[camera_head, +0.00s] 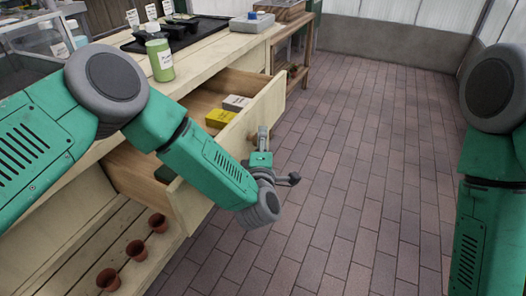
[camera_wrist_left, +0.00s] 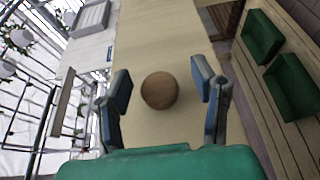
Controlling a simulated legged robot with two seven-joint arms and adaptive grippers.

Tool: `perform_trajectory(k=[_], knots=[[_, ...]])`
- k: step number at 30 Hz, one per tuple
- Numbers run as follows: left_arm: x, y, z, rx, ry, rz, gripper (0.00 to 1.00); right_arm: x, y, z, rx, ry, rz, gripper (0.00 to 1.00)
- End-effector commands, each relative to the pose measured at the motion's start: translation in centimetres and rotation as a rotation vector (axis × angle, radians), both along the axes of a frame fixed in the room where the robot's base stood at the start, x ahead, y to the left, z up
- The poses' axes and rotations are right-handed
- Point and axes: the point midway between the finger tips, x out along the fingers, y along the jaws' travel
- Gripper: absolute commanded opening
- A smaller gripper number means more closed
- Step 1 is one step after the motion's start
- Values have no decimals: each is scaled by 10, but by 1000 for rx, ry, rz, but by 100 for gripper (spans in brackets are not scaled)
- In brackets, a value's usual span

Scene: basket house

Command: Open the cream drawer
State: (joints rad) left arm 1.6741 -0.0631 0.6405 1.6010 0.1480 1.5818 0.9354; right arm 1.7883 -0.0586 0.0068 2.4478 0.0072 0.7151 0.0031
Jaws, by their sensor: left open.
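The cream drawer (camera_head: 268,112) of the pale wooden bench stands pulled out at the upper level. It holds a yellow box (camera_head: 219,118) and a white box (camera_head: 236,102). A second drawer (camera_head: 190,205) below it is also out, partly hidden by my left arm. My left gripper (camera_head: 277,158) is open beside the upper drawer's front. In the left wrist view, a round wooden knob (camera_wrist_left: 160,91) on a pale drawer front lies between its two spread fingers, with gaps on both sides. My right gripper is outside the views; only the right arm shows.
A green jar (camera_head: 159,58) and a black tray (camera_head: 176,35) with dark pots stand on the benchtop. Terracotta pots (camera_head: 136,250) sit on the low shelf. Green containers (camera_wrist_left: 290,85) show at right in the wrist view. The brick floor (camera_head: 370,150) is clear.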

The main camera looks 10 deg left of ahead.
Motion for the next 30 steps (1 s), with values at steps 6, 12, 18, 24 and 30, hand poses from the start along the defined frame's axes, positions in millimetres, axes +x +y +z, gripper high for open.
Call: perform_trajectory(k=[6,12,18,24,30], knots=[[-36,-4,-1,1,5,-4,52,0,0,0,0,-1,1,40],[-79,-10,-2,6,6,-5,52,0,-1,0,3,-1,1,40],[-108,-12,-2,6,6,-3,52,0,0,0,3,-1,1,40],[-116,-11,-2,5,4,-1,52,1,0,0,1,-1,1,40],[-116,-11,-2,6,4,-1,52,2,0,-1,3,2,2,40]])
